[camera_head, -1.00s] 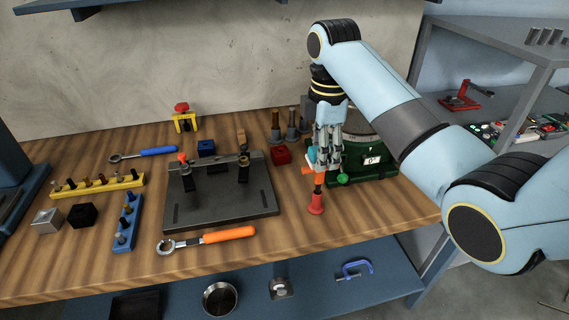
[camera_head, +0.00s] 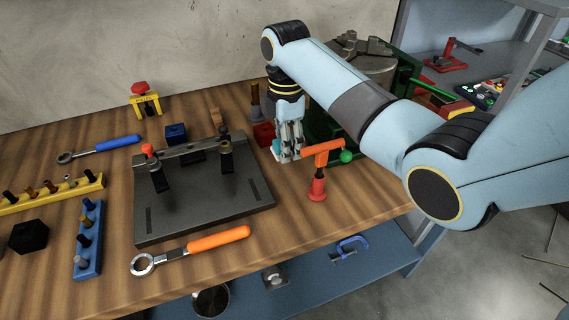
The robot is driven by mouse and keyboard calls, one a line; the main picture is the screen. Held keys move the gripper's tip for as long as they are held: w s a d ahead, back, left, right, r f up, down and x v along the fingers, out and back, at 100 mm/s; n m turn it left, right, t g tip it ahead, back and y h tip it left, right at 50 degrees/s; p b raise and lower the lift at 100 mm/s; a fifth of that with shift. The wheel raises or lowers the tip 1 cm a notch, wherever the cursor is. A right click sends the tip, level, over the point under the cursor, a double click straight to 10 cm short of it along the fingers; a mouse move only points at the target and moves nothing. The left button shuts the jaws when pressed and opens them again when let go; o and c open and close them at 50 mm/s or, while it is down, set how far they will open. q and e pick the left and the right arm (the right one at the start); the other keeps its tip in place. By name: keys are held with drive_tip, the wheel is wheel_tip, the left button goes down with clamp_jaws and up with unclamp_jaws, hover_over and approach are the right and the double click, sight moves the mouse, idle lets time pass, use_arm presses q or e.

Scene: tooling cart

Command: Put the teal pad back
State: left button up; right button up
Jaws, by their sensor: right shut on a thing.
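A small teal pad (camera_head: 276,146) shows at the fingertips of my right gripper (camera_head: 286,156). The gripper points down and is shut on the pad, and the fingers hide most of it. The gripper is low over the wooden bench, just right of a red block (camera_head: 264,134) and left of a red stand with an orange arm (camera_head: 318,184). I cannot tell whether the pad touches the bench top. My left gripper is not in view.
A dark fixture plate (camera_head: 205,205) with a clamp bar lies left of the gripper. A green machine (camera_head: 320,122) stands close behind and right, partly hidden by my arm. An orange-handled wrench (camera_head: 218,239) lies in front. Bare wood (camera_head: 370,195) shows at the right.

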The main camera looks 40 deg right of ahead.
sight(286, 171)
drive_tip(key=shift+s+f, duration=0.1)
drive_tip(key=shift+f, duration=0.85)
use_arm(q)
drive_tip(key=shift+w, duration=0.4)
use_arm(e)
drive_tip(key=shift+f, duration=1.9)
drive_tip(key=o, duration=1.2)
drive_tip(key=shift+f, duration=0.1)
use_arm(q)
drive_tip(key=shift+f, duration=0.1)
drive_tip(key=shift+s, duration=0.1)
use_arm(e)
wheel_tip(286, 171, up, 12)
drive_tip(key=shift+r, duration=0.15)
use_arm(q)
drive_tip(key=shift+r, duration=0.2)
